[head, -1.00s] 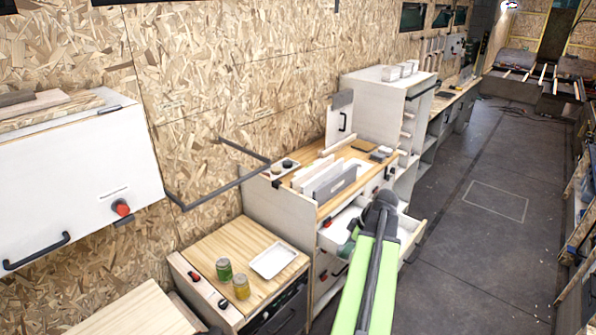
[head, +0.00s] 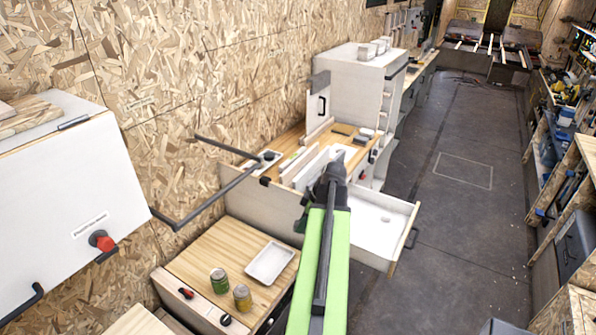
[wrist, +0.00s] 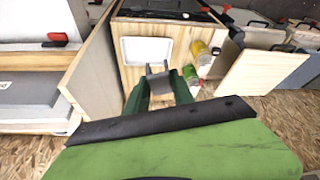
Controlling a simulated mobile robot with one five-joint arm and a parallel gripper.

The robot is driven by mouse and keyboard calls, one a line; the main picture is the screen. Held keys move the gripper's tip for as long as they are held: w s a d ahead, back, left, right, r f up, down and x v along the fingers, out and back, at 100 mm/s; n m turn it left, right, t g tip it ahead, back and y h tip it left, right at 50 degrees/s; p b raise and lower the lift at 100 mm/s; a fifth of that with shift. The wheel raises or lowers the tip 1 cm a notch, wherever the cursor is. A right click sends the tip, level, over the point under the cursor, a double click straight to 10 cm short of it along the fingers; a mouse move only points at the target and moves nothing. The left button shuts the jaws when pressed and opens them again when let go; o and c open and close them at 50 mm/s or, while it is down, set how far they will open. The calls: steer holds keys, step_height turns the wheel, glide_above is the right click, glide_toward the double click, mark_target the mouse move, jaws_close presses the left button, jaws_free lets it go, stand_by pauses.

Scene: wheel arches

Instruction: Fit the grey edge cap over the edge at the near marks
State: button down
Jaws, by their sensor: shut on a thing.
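The grey edge cap (wrist: 158,82) shows in the wrist view between the dark green fingers of my gripper (wrist: 158,92), which is shut on it. In the head view my gripper (head: 324,186) is at the end of the green arm, in front of the counter with upright boards (head: 303,167). It hides part of those boards. The cap cannot be told apart clearly from the grey shapes behind it there. I cannot make out the near marks in either view.
A white drawer (head: 378,222) stands open right of my arm. A low wooden top (head: 205,262) holds a white tray (head: 271,262) and two jars (head: 219,281). A dark bar (head: 207,205) juts from the wall.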

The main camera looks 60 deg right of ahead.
steer(key=w+d+r+m+p, duration=0.1)
steer(key=w+d+r+p, duration=0.1)
steer(key=w+d, duration=0.4)
steer(key=w+d+r+m+h+p, duration=0.1)
steer(key=w+d+r+m+p, duration=0.1)
steer(key=w+d, duration=0.5)
steer(key=d+r+p, duration=0.1)
steer(key=d+r, duration=0.1)
steer(key=d, duration=0.3)
steer(key=shift+p, duration=0.35)
steer(key=shift+f, duration=0.1)
steer(key=b, duration=0.6)
glide_above(295, 192)
steer(key=s, duration=0.2)
steer(key=shift+w+d+f, duration=0.1)
steer(key=shift+w+f, duration=0.05)
steer(key=shift+f, duration=1.3)
steer(key=shift+w+f, duration=0.1)
steer(key=shift+f, duration=1.3)
steer(key=shift+f+b, duration=0.35)
steer(key=shift+f, duration=0.05)
steer(key=shift+f+b, duration=0.4)
steer(key=shift+f, duration=0.1)
